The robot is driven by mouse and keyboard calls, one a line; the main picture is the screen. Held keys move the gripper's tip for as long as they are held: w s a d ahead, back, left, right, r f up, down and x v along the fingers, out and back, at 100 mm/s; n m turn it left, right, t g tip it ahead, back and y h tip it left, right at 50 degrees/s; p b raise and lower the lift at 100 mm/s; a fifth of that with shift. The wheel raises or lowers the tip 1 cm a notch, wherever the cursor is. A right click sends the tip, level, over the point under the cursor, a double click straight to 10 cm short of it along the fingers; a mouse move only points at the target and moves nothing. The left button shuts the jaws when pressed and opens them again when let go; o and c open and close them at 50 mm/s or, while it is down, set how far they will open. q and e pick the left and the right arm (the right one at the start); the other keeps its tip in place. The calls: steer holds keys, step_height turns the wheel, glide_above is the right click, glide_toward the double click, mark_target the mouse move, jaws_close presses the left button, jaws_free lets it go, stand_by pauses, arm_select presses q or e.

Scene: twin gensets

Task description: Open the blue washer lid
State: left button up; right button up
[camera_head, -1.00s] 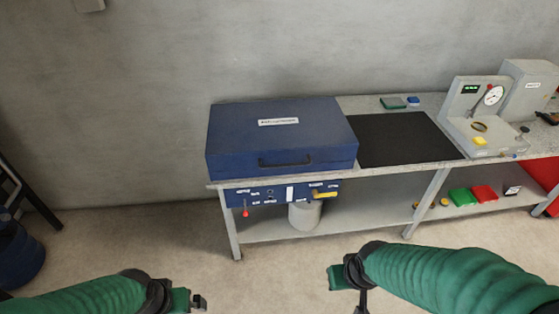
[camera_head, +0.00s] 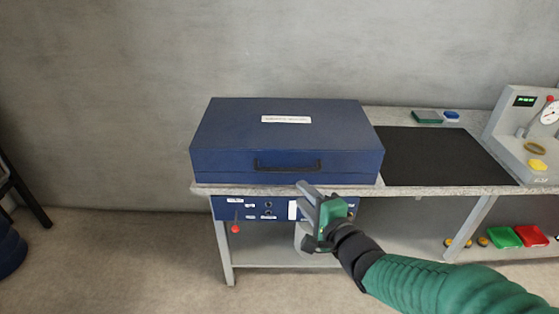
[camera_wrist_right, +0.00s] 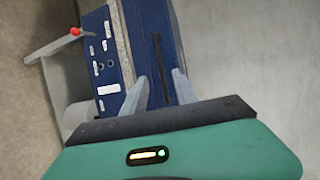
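The blue washer lid (camera_head: 285,135) is a closed box top on the left of the bench, with a white label. Its dark handle (camera_head: 287,165) runs along the lower front face; in the right wrist view the handle (camera_wrist_right: 160,65) shows as a dark upright bar. My right gripper (camera_head: 304,192) is just below and in front of the handle's right end, apart from it. In the right wrist view its two grey fingers (camera_wrist_right: 158,86) stand apart with nothing between them, pointing toward the handle. My left gripper is out of view.
A black mat (camera_head: 440,156) lies to the right, then a grey gauge stand (camera_head: 520,135). Green (camera_head: 504,237) and red (camera_head: 530,236) items sit on the lower shelf.

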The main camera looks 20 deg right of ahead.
steer(key=w+d+p, duration=0.2)
steer(key=d, duration=0.1)
glide_toward(289, 171)
steer(key=w+d+f, duration=0.1)
steer(key=w, duration=0.1)
steer(key=x, duration=0.3)
steer(key=a+b+x, duration=0.1)
steer(key=x, duration=0.4)
steer(key=shift+w+a+r+b, duration=0.2)
steer(key=shift+a+b, duration=0.1)
steer(key=shift+a, duration=0.1)
steer(key=shift+w+d, duration=0.15)
steer(key=shift+d, duration=0.15)
steer(key=shift+d+f, duration=0.1)
steer(key=shift+d, duration=0.3)
steer(key=shift+a, duration=0.6)
jaws_close()
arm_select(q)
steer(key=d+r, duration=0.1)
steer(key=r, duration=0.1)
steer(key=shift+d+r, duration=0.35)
arm_select(e)
steer(key=shift+d, duration=0.1)
steer(key=shift+d, duration=0.1)
steer(key=shift+d+h, duration=0.1)
steer(key=shift+h, duration=0.2)
